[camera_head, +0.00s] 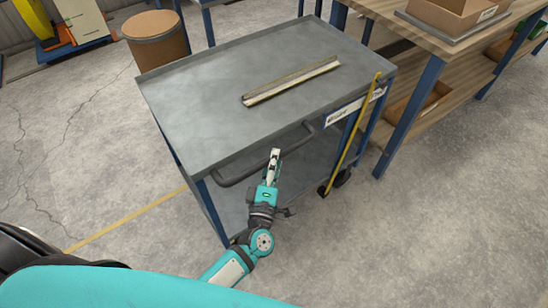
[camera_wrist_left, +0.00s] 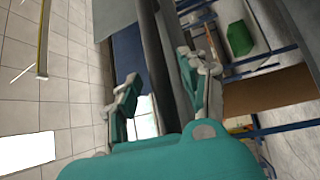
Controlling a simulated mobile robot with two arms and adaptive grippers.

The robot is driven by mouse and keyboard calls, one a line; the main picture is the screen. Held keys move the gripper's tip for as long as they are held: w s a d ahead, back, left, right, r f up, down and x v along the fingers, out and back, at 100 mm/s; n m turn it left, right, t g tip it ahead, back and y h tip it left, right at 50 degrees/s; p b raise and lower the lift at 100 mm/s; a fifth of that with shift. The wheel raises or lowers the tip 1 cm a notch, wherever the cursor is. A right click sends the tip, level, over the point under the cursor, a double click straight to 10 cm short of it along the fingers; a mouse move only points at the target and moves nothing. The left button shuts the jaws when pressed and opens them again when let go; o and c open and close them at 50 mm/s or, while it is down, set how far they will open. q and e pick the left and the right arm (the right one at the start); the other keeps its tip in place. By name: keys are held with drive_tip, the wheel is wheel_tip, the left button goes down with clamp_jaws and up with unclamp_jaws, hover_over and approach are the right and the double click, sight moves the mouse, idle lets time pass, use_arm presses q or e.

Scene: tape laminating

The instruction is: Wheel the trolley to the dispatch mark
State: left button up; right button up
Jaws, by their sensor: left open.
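The trolley (camera_head: 200,110) has a grey tray top, blue legs, a lower shelf and dark wheels. Its dark handle bar (camera_head: 236,180) runs along the near side. My right gripper is not visible.
A long metal strip (camera_head: 290,81) lies on the tray. A wooden workbench (camera_head: 420,38) stands close on the right. A brown drum (camera_head: 156,41) is behind left. Floor at left is clear.

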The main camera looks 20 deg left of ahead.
use_arm(q)
drive_tip(key=shift+w+r, duration=0.1)
drive_tip(key=shift+w, duration=0.55)
clamp_jaws()
